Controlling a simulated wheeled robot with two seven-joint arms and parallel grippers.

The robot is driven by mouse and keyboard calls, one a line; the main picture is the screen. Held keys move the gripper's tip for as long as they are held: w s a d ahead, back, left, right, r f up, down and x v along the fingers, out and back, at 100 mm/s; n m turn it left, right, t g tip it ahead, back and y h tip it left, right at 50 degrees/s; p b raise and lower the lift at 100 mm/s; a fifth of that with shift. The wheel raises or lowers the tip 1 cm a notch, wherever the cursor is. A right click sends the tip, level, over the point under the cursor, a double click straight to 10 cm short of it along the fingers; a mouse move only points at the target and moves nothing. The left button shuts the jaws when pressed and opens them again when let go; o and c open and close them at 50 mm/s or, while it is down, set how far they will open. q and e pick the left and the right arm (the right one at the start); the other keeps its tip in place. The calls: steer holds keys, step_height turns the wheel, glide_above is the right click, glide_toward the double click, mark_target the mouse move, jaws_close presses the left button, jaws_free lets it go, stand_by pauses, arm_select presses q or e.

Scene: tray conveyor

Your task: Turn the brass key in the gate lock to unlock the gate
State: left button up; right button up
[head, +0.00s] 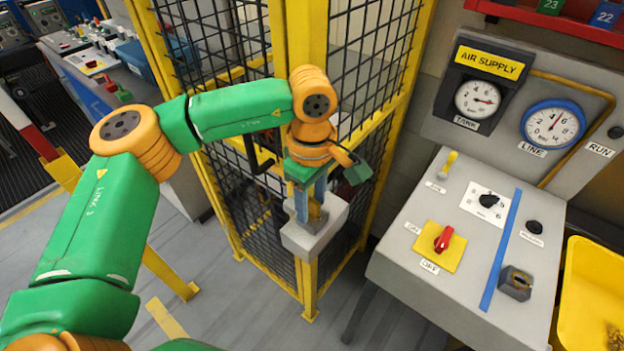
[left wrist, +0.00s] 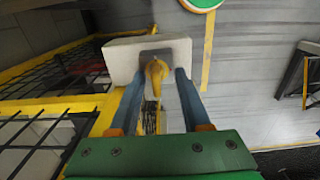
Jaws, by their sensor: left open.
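The brass key (head: 317,217) sits in the grey gate lock box (head: 300,240) on the yellow post of the mesh gate. My left gripper (head: 312,208) is over the lock box, its blue fingers pointing down at it and partly hiding the key. In the left wrist view the key (left wrist: 155,70) stands out from the dark plate on the pale lock box (left wrist: 122,60). The open left fingers (left wrist: 162,82) are on either side of the key, with a gap visible at the right finger. Contact at the left finger cannot be told. My right gripper is not in view.
The yellow-framed mesh fence (head: 370,60) stands close behind my left wrist. A grey control console (head: 460,250) with a red switch (head: 444,238) and gauges stands to the right. A yellow bin (head: 588,300) is at the far right. Open floor lies left of the gate.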

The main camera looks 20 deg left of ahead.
arm_select(q)
steer(key=shift+w+f, duration=0.3)
steer(key=shift+w, duration=0.15)
steer(key=shift+s+r, duration=0.15)
steer(key=shift+s, duration=0.2)
jaws_close()
steer(key=shift+w, duration=0.1)
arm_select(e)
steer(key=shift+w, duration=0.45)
